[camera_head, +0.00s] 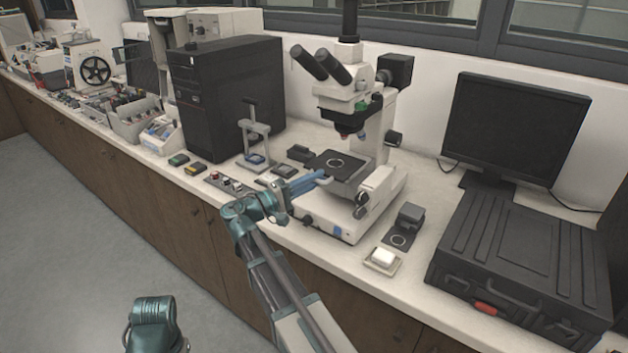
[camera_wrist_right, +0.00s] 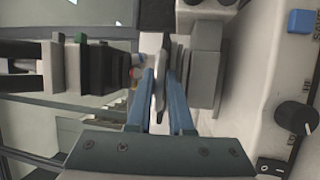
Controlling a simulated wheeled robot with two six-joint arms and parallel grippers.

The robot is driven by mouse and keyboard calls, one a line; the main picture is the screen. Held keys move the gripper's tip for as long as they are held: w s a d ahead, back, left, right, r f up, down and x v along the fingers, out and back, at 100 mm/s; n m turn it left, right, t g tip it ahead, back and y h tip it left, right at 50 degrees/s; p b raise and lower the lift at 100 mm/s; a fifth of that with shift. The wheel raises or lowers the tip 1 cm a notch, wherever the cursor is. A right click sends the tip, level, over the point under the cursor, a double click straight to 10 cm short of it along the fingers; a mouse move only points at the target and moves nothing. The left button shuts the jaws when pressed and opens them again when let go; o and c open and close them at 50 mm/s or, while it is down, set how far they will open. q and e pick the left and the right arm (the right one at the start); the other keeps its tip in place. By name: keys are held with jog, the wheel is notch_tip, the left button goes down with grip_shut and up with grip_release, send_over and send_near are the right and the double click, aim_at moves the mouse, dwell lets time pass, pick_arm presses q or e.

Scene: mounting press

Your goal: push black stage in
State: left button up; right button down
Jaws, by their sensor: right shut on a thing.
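My right gripper (camera_head: 322,178) reaches in from the front left. Its blue fingers are shut at the stage's front left edge, on a thin pale handle-like part. In the right wrist view, the gripper's fingers (camera_wrist_right: 160,90) close from both sides on this pale part (camera_wrist_right: 158,72). The microscope's white base (camera_wrist_right: 260,75) is to the right there, with a dark knob. How the pale part joins the stage is hard to see. My left gripper is out of view.
A small press stand (camera_head: 254,140) is left of the microscope, beside a black computer tower (camera_head: 225,95). A white dish (camera_head: 383,258) and a dark grey block (camera_head: 410,217) stand to the right. A black case (camera_head: 520,260) and monitor (camera_head: 515,125) are farther right.

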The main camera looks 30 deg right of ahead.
jog(key=shift+r, duration=0.1)
jog(key=d, duration=0.1)
jog(key=w+d, duration=0.1)
jog(key=d, duration=0.1)
jog(key=shift+w+d, duration=0.35)
jog(key=shift+d, duration=0.05)
jog(key=c, duration=0.9)
grip_release()
jog(key=shift+a, duration=0.1)
jog(key=a, duration=0.4)
jog(key=a+f+b, duration=0.1)
jog(key=a, duration=0.4)
jog(key=a+f+b, duration=0.1)
jog(key=a, duration=0.3)
jog(key=shift+a+f, duration=0.15)
jog(key=shift+a, duration=0.15)
